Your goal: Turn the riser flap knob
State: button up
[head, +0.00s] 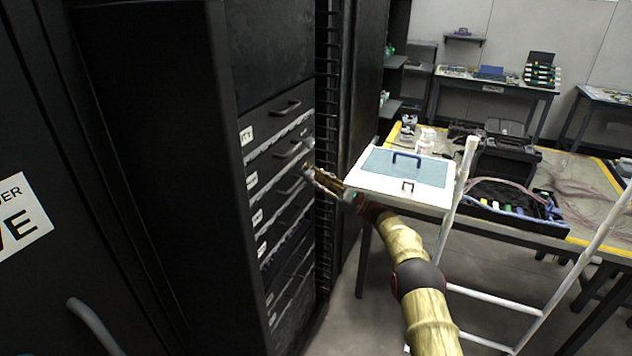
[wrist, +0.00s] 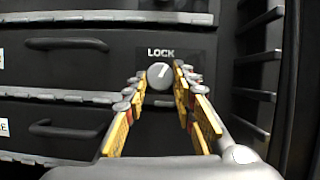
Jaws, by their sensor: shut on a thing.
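A round grey knob (wrist: 159,75) sits on a dark panel under the white word LOCK. A light mark on it tilts a little right of upright. I take it for the riser flap knob, though no label names it so. My gripper (wrist: 160,80) is shut on the knob, one yellow finger at its left and one at its right. In the head view my gripper (head: 309,175) reaches the right side of the black rack's drawer stack; the knob cannot be made out there.
Drawers with dark handles (wrist: 66,44) lie left of the knob. Rack slots (wrist: 258,60) run down its right. In the head view a white stand with a teal top (head: 425,172) is close to my arm. A cluttered workbench (head: 590,190) stands behind it.

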jog(key=shift+w+f+n+g, duration=0.1)
jog(key=shift+n+g, duration=0.9)
jog(key=shift+n, duration=1.1)
jog(key=o, duration=1.2)
jog(key=shift+c, duration=0.2)
jog(key=shift+d, duration=0.15)
jog(key=v, duration=1.1)
jog(key=shift+d+f, duration=0.25)
jog(key=shift+d, duration=0.05)
